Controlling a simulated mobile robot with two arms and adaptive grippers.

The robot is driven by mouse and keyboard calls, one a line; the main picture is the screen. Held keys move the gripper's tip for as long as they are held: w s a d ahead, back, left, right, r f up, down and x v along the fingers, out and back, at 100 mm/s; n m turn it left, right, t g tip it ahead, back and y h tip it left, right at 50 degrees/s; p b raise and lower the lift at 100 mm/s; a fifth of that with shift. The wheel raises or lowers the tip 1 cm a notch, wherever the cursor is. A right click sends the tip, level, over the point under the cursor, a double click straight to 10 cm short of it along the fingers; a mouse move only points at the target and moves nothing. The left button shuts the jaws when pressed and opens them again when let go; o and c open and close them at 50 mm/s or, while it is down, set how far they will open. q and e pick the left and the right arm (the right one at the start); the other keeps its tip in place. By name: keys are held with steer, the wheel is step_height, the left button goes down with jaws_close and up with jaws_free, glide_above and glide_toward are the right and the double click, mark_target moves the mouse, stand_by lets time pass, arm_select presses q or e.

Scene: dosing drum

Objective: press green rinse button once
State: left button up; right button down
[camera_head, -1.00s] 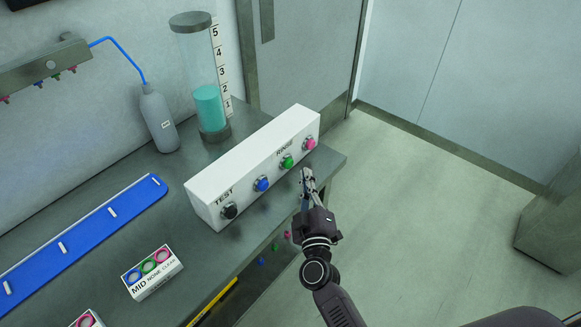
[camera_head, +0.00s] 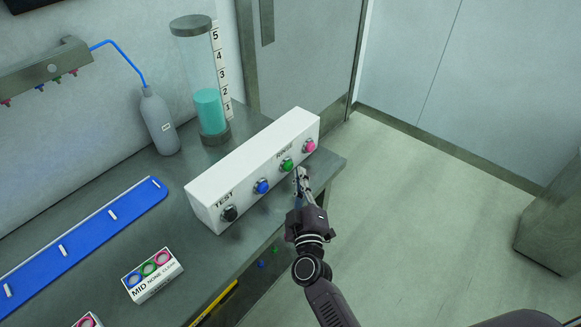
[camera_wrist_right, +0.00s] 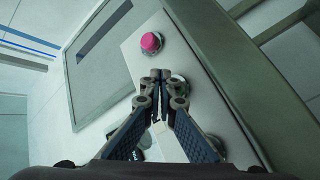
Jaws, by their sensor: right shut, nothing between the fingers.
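The green rinse button (camera_head: 286,165) is on the front of a white button box (camera_head: 243,172), under the word RINSE. In the head view my right gripper (camera_head: 299,172) is shut and empty, its fingertips just in front of and slightly right of the green button. Whether they touch it I cannot tell. In the right wrist view the shut fingertips (camera_wrist_right: 160,74) cover the green button; only a metal collar (camera_wrist_right: 180,85) shows beside them. The pink button (camera_head: 309,146) is to the right; it also shows in the wrist view (camera_wrist_right: 151,42). My left gripper is not in view.
Blue (camera_head: 262,186) and black (camera_head: 230,213) buttons are left on the same box. A cylinder of teal liquid (camera_head: 210,108) and a grey bottle (camera_head: 159,121) stand behind. A blue strip (camera_head: 85,238) and a MID box (camera_head: 152,275) lie on the bench.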

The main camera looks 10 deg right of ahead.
stand_by(0.8)
steer(key=shift+w+a, duration=0.2)
steer(key=shift+w, duration=0.15)
steer(key=shift+w+a+p, duration=0.3)
steer(key=shift+w+a, duration=0.1)
stand_by(0.7)
steer(key=shift+s+d, duration=0.1)
steer(key=shift+s, duration=0.05)
steer(key=shift+s+d+p, duration=0.5)
steer(key=shift+s+p, duration=0.05)
steer(key=shift+s, duration=0.1)
